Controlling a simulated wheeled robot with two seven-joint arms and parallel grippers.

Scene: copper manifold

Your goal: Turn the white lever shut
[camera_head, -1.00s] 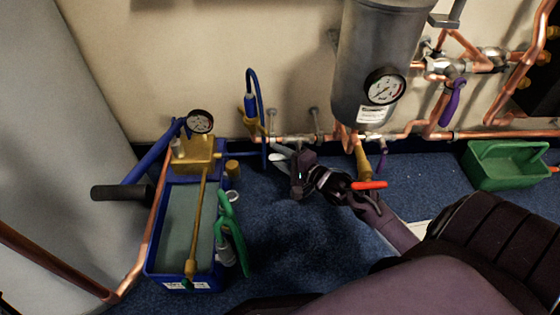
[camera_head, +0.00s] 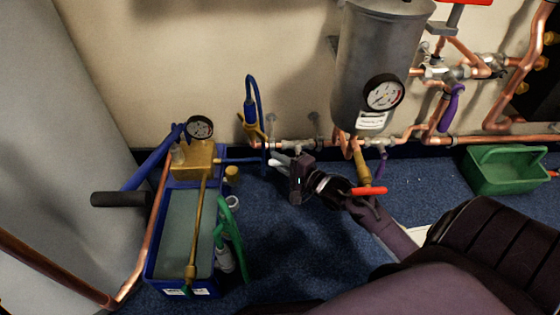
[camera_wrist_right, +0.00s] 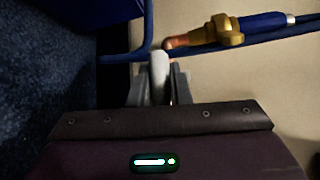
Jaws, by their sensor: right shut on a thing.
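The white lever (camera_wrist_right: 159,72) shows in the right wrist view as a pale upright bar between the two grey fingers of my right gripper (camera_wrist_right: 158,88). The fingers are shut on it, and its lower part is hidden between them. In the head view my right gripper (camera_head: 281,163) is at the low copper pipe, just right of the blue hose, with the pale fingers pointing left. The lever's exact angle to the pipe is hard to tell there. My left gripper is not in view.
A blue pump tank (camera_head: 152,255) with a brass block and gauge stands at left. A grey cylinder (camera_head: 378,60) with a gauge hangs above my right wrist. A red lever (camera_head: 369,191) is beside that wrist. A green crate (camera_head: 505,170) stands at right.

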